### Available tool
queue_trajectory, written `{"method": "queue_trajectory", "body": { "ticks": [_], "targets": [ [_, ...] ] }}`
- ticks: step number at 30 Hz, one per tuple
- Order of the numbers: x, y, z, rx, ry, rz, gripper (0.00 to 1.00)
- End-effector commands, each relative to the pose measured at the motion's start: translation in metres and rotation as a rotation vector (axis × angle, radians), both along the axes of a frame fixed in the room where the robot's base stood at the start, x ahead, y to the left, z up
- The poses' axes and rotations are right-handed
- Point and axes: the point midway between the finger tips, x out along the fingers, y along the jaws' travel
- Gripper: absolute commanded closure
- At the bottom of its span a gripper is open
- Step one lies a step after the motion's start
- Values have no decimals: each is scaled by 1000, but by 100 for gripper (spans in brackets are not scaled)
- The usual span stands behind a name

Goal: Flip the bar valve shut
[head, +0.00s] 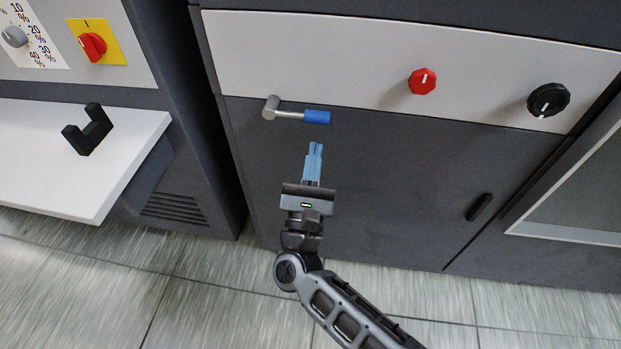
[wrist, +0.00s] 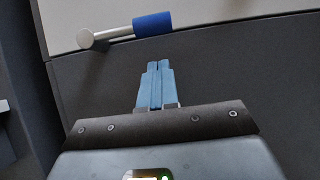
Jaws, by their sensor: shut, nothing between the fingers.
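The bar valve (head: 294,113) is a grey metal lever with a round pivot at its left end and a blue grip (head: 317,117) at its right end. It lies nearly level across the front of the dark cabinet, just below the light panel. In the wrist view the blue grip (wrist: 152,23) is near the top, with the metal bar (wrist: 112,34) to its left. My gripper (head: 315,146) has light blue fingers pressed together and empty. The fingertips are just below the blue grip in the head view, apart from it; the wrist view also shows the fingers (wrist: 158,66) below it.
A red knob (head: 422,81) and a black knob (head: 548,100) are on the light panel to the right. A black handle (head: 479,207) is on the cabinet door. At left, a white shelf (head: 50,180) with a black handle (head: 88,130) juts out. The cabinet front around the lever is clear.

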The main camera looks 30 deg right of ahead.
Motion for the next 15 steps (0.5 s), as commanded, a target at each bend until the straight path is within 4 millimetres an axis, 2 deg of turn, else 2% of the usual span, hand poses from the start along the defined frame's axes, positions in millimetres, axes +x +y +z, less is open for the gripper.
{"method": "queue_trajectory", "body": {
  "ticks": [1, 6, 15],
  "targets": [
    [1, 0, 12, 2, -3, 3, 100],
    [4, -3, 27, 1, -1, 2, 100],
    [6, -4, 32, 0, 0, 2, 100]
  ]
}}
